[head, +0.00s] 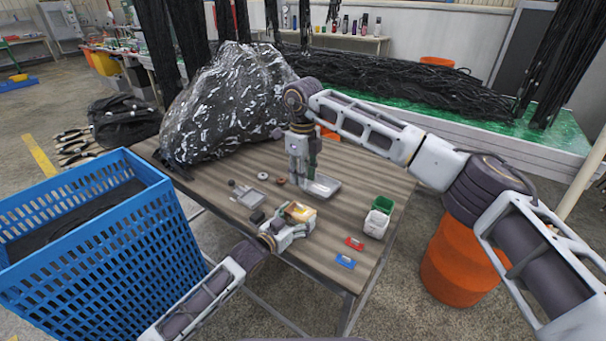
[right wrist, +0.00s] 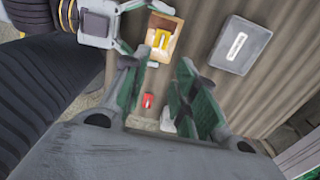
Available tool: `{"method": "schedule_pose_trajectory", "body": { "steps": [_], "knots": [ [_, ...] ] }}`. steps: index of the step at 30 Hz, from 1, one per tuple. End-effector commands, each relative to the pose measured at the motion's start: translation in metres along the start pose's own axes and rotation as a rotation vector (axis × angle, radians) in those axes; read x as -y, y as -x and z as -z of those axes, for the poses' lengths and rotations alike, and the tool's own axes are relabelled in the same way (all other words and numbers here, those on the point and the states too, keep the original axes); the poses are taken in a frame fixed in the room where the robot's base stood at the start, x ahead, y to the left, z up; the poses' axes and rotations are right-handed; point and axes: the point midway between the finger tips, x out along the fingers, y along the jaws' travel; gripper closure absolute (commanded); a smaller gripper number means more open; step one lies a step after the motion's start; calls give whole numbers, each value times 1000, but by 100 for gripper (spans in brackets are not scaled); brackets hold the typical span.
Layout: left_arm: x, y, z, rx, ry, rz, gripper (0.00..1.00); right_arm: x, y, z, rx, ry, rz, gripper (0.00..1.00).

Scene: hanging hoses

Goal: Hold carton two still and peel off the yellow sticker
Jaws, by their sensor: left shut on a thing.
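A small tan carton (head: 301,211) sits near the table's front edge. In the right wrist view the carton (right wrist: 171,46) shows a yellow sticker (right wrist: 160,39) on its top face; no number is readable. My left gripper (head: 290,229) is shut on the carton, with fingers at its sides; it also shows in the right wrist view (right wrist: 152,32). My right gripper (head: 304,178) points down over the table, behind the carton in the head view and apart from it. In the right wrist view its green-padded fingers (right wrist: 157,72) are spread with nothing between them.
A grey flat box (head: 322,187) with a white label lies beside my right gripper. Green (head: 382,204) and white (head: 375,224) bins, a red piece (head: 354,243) and a blue piece (head: 345,261) are on the right. A wrapped black heap (head: 225,100) fills the table's back left.

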Motion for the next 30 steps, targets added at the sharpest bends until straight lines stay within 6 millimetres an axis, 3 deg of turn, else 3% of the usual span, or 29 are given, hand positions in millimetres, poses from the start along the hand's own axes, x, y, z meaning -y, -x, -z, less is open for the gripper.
{"method": "schedule_pose_trajectory", "body": {
  "steps": [17,30],
  "knots": [
    [0,0,0,0,0,0,43,0,-10,0,0,2,-1,71],
    [0,0,0,0,0,0,43,0,-58,0,-1,2,-2,71]
  ]
}}
